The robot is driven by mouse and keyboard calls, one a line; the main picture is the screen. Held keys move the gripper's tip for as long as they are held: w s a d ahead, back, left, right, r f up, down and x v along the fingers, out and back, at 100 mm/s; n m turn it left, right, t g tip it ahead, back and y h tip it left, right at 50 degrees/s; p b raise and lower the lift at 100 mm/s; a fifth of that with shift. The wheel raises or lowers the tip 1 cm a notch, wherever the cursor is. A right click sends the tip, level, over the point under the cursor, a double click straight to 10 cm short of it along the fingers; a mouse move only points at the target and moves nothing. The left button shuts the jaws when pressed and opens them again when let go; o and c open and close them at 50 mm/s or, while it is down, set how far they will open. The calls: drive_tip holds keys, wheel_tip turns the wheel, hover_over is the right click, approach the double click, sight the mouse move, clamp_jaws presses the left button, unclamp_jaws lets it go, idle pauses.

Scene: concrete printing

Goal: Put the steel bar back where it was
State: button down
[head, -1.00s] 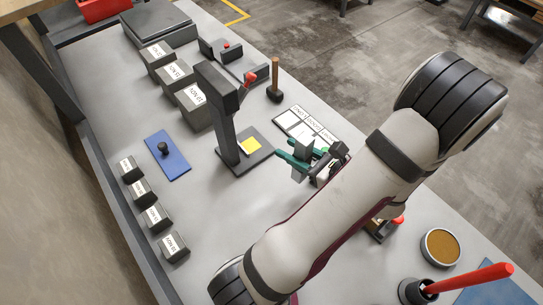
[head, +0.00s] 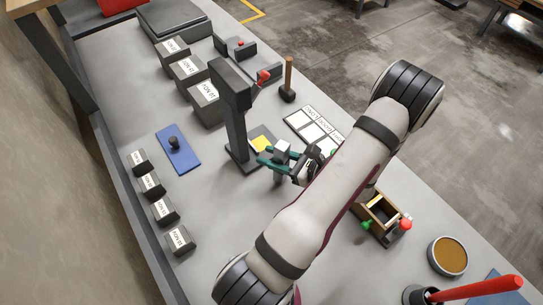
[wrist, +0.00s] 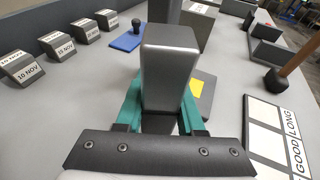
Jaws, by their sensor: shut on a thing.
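The steel bar (wrist: 170,65) is a smooth grey metal block with rounded edges. It stands upright between the teal fingers of my gripper (wrist: 163,108), which is shut on it. In the head view the bar's top (head: 282,147) shows between the fingers of my gripper (head: 274,160), just in front of the dark press-like stand (head: 236,115) with a yellow pad (head: 262,145). The bar's lower end is hidden in the wrist view, so I cannot tell whether it touches the table.
A card with white squares (head: 313,130) lies right of my gripper. A mallet (head: 288,80) stands behind it. A small box with red and green knobs (head: 380,215) is beneath my arm. Dated blocks (head: 165,210) and a blue plate (head: 178,148) are left. Bare table lies between.

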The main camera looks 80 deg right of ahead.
drive_tip(key=shift+f, duration=0.2)
drive_tip(key=shift+f, duration=0.1)
drive_tip(key=c, duration=0.5)
unclamp_jaws()
drive_tip(key=shift+s+r, duration=0.2)
drive_tip(key=v, duration=1.1)
drive_tip(key=shift+s+a+r, duration=0.1)
drive_tip(key=shift+s+a, duration=0.15)
